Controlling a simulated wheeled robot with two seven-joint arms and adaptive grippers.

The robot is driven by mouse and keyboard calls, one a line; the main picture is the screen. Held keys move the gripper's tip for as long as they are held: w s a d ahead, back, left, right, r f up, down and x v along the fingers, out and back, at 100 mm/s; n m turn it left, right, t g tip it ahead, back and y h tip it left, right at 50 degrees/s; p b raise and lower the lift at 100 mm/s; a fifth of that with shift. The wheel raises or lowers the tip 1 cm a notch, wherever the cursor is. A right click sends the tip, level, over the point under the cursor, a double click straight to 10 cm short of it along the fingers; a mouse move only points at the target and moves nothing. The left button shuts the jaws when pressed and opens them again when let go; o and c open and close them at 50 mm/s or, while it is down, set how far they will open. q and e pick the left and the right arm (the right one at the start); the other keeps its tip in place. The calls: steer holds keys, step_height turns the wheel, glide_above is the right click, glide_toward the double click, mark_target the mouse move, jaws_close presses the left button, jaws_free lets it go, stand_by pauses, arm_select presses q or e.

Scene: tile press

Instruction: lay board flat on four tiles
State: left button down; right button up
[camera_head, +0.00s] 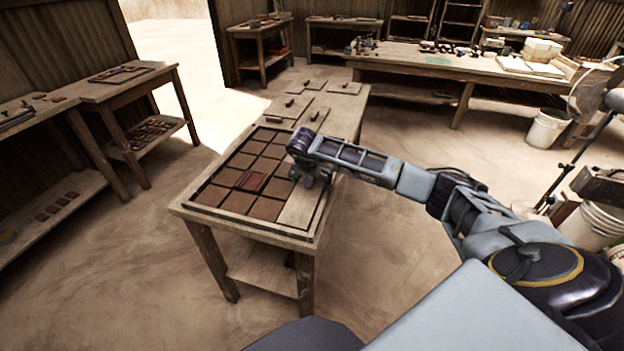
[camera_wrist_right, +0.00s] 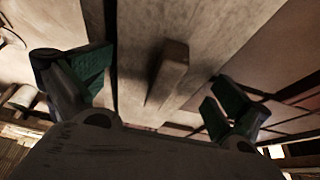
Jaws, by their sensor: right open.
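A pale wooden board (camera_head: 298,207) lies at the near right of the framed tile grid, over the place of several tiles, and looks flat. Its far part is hidden under my right gripper (camera_head: 308,176). In the right wrist view the pale board (camera_wrist_right: 215,50) fills the middle, with an upright wooden handle (camera_wrist_right: 168,75) on it. My right gripper (camera_wrist_right: 155,90) is open, with one green-padded finger to each side of the handle, apart from it. Brown tiles (camera_head: 236,202) sit in rows in the frame. My left gripper is not in view.
Several more boards with handles (camera_head: 300,86) lie on the far part of the table (camera_head: 345,105). A side bench (camera_head: 120,85) stands at left, a workbench (camera_head: 450,68) at the back.

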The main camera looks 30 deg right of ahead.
steer(key=shift+a+r, duration=0.2)
steer(key=v, duration=1.1)
steer(key=shift+r, duration=0.2)
steer(key=shift+s+d, duration=0.1)
steer(key=shift+s, duration=0.05)
step_height(320, 180, up, 7)
steer(key=p, duration=0.4)
steer(key=shift+p, duration=0.35)
stand_by(0.4)
stand_by(0.5)
